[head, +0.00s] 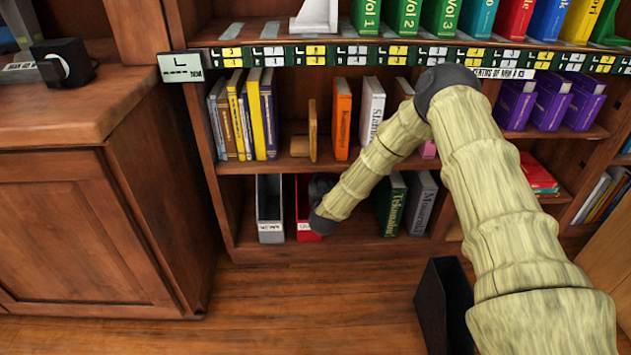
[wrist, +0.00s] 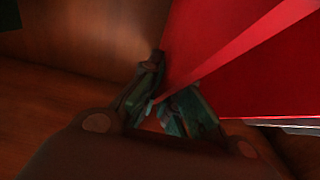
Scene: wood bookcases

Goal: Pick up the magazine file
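A red magazine file (head: 304,205) stands upright on the lower shelf, its right part hidden by my arm in the head view. A grey magazine file (head: 270,208) stands just left of it. My gripper is hidden behind my arm's end in the head view. In the wrist view, my gripper (wrist: 172,92) has its two fingers close together, with the edge of the red magazine file's wall (wrist: 235,75) between them. It looks shut on that wall. A black open-topped container (head: 440,300), shaped like a magazine file, stands on the floor, partly behind my arm.
Dark and grey books (head: 407,205) stand to the right on the same lower shelf. The shelf above holds yellow books (head: 256,115), an orange book (head: 341,118) and a white one. A wooden cabinet (head: 90,220) is at the left. Wood floor (head: 290,300) in front is clear.

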